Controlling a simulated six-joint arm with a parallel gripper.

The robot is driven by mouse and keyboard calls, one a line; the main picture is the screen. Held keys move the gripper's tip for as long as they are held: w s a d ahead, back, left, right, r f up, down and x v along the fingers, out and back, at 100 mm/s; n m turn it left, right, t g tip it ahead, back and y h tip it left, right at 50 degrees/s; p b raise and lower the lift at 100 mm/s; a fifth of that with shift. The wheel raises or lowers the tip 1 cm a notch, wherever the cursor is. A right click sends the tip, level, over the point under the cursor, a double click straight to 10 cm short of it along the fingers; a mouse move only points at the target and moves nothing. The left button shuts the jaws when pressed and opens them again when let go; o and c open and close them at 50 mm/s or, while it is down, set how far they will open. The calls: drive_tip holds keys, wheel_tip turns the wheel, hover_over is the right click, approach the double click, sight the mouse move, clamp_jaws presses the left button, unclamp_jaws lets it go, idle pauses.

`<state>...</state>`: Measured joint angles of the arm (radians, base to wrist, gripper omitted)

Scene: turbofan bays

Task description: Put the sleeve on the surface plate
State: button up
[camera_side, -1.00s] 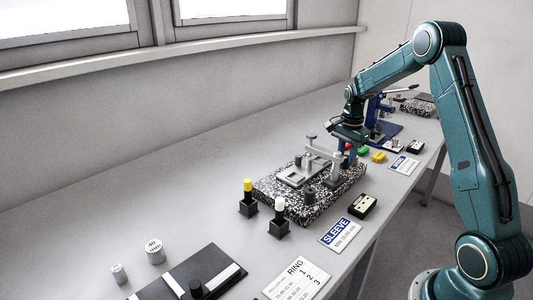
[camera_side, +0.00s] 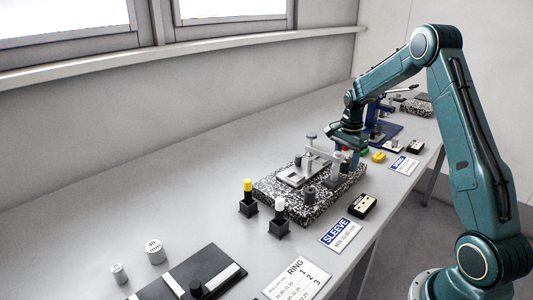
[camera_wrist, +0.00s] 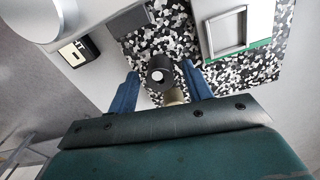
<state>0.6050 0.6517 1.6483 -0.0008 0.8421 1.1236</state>
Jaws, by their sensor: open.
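The speckled black-and-white surface plate (camera_side: 285,204) lies on the bench in the side view; it fills much of the upper middle of the wrist view (camera_wrist: 265,67). My gripper (camera_side: 348,168) is low over the plate's far right end. In the wrist view my gripper (camera_wrist: 160,72) is open, with a dark round part (camera_wrist: 154,82) with a pale centre between its blue fingers. I cannot tell for sure that this part is the sleeve, or whether a finger touches it. A blue-headed SLEEVE card (camera_side: 338,234) lies in front of the plate.
The bench behind the plate is clear.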

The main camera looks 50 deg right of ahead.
sight(345, 162)
wheel_tip(345, 162, up, 12)
drive_tip(key=shift+r, duration=0.15)
idle(0.7)
idle(0.4)
drive_tip(key=s+a+r+n+t, duration=0.1)
drive_tip(key=s+a+r+n, duration=0.35)
drive_tip(key=a, duration=0.45)
drive_tip(key=s+a+r+n+t, duration=0.2)
drive_tip(key=s+a+r+n, duration=0.3)
drive_tip(key=a, duration=0.4)
drive_tip(key=s+a+f+n+t, duration=0.2)
drive_tip(key=s+a+n, duration=0.8)
drive_tip(key=s, duration=0.3)
drive_tip(key=shift+s+a+t, duration=0.15)
drive_tip(key=shift+s+t, duration=0.15)
